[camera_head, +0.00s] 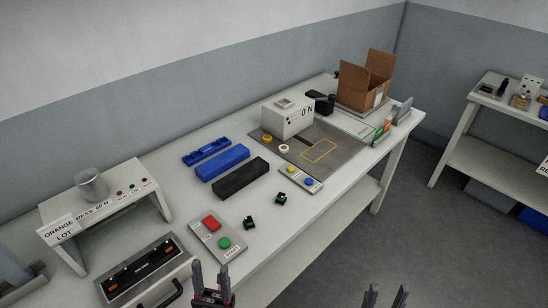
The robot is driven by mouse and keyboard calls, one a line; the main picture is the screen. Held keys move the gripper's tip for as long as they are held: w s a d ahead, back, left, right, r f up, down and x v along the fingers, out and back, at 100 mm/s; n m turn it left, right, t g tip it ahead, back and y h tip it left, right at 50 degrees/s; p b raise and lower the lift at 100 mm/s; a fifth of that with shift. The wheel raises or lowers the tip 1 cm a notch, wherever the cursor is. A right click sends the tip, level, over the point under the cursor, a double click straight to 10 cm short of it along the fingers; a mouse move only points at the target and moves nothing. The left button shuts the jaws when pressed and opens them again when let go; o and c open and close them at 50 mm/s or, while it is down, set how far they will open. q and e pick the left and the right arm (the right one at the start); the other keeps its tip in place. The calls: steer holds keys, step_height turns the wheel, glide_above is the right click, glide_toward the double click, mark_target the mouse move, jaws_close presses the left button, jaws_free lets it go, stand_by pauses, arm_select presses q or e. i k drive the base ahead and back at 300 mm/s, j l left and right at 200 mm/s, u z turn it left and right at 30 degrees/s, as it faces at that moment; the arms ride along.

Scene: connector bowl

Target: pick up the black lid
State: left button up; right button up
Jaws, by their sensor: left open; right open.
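The long black piece (240,178), which looks like the black lid, lies on the white table (185,205), slanting up to the right. A blue block (222,162) of similar shape lies beside it on the wall side, and a slotted blue tray (206,151) lies beyond that. My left gripper (211,268) is open and empty near the table's front edge, well short of the black piece. My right gripper (386,291) is open and empty at the bottom edge, in front of the table over the floor.
A red-and-green button panel (217,236) and two small dark green parts (281,198) lie nearer the front edge. A small button strip (300,179) and a grey mat (345,154) with a white box device (288,120) are to the right. A white stand (100,198) is left.

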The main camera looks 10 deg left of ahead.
mark_target(242, 177)
steer(key=i+l, duration=0.25)
steer(key=i+l+u, duration=0.1)
steer(key=i+l, duration=0.2)
steer(key=l, duration=0.2)
steer(key=i+l, duration=0.5)
steer(key=l, duration=0.25)
steer(key=i+l+u, duration=0.1)
steer(key=i+l, duration=0.15)
steer(key=l, duration=0.15)
steer(key=i+l, duration=0.25)
steer(key=l, duration=0.15)
